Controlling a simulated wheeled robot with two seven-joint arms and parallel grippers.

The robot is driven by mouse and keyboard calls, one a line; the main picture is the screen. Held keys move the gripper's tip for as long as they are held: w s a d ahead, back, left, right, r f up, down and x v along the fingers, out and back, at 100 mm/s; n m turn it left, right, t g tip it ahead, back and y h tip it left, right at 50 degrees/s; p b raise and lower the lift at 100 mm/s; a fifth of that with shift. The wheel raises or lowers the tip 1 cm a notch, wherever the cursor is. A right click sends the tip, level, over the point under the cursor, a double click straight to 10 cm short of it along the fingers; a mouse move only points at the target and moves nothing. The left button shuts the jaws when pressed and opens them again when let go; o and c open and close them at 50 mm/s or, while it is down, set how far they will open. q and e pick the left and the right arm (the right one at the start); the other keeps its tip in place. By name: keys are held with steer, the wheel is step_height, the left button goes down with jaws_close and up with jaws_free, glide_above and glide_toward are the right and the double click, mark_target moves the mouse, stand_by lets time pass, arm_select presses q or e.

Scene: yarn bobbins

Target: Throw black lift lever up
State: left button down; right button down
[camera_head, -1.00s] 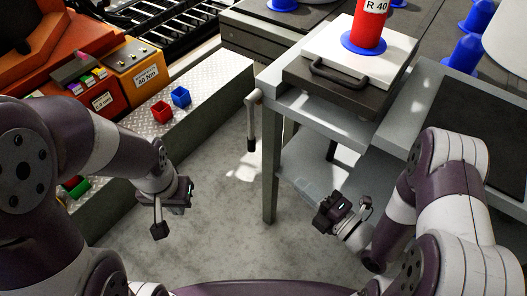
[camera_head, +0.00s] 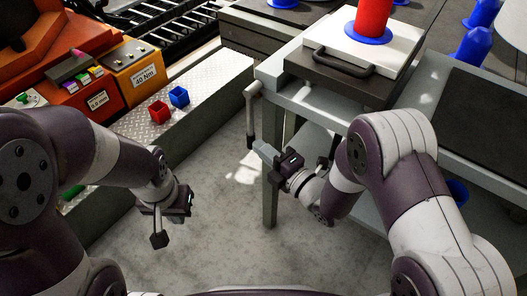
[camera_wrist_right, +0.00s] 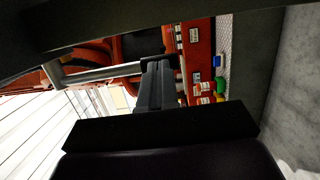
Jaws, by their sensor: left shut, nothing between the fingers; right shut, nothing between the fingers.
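The lift lever (camera_head: 250,112) hangs down from the left corner of the grey table in the head view. Its shaft is pale grey and its lower end black. My right gripper (camera_head: 262,150) is shut and empty, with its tips close beside the lever's lower end; I cannot tell whether they touch. In the right wrist view the shut fingers (camera_wrist_right: 156,82) reach toward a pale grey rod (camera_wrist_right: 95,75), which looks like the lever. My left gripper (camera_head: 158,239) is shut and empty, pointing down over the floor at the left.
The grey table (camera_head: 300,92) carries a dark plate with a handle (camera_head: 345,65) and a red bobbin (camera_head: 373,18) on a blue base. Open floor lies between.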

stand_by(0.3)
steer(key=w+a+t+y+b, duration=0.1)
steer(key=w+a+t+b, duration=0.1)
steer(key=w+a+b, duration=0.3)
steer(key=shift+w+a+r+m+y+b, duration=0.3)
steer(key=shift+w+a+m+b, duration=0.1)
steer(key=shift+a+b, duration=0.95)
steer(key=shift+a, duration=0.1)
